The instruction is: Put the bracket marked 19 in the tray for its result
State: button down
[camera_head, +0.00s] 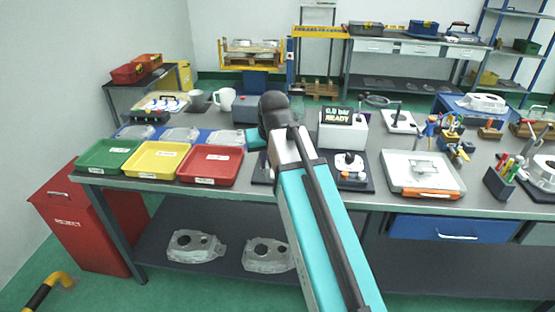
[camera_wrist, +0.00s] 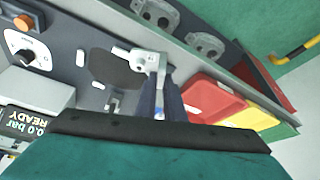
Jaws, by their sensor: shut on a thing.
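My gripper (camera_wrist: 162,82) is shut on a small grey metal bracket (camera_wrist: 143,58) above the bench, in the wrist view. No number can be read on the bracket, and the fingers hide part of it. In the head view my own arm hides the gripper and the bracket. A green tray (camera_head: 85,168), a yellow tray (camera_head: 140,174) and a red tray (camera_head: 187,180) stand side by side at the left front of the bench. The red tray also shows in the wrist view (camera_wrist: 203,88), to the right of the gripper. Their labels are too small to read.
A test unit (camera_head: 342,141) reading "0.0 bar READY" stands behind a dark fixture plate (camera_head: 362,184). A blue rack with castings (camera_head: 181,134) lies behind the trays. A grey case (camera_head: 406,184) and a pen holder (camera_head: 497,186) stand to the right. A red reject bin (camera_head: 75,222) stands at left.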

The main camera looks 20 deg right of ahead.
aim_at(153, 162)
jog(key=k, duration=1.35)
jog(key=u, duration=0.4)
jog(key=i, duration=0.85)
jog(key=u, duration=0.7)
jog(key=i, duration=0.65)
jog(key=u, duration=0.5)
jog(key=i, duration=1.25)
jog(key=u, duration=0.1)
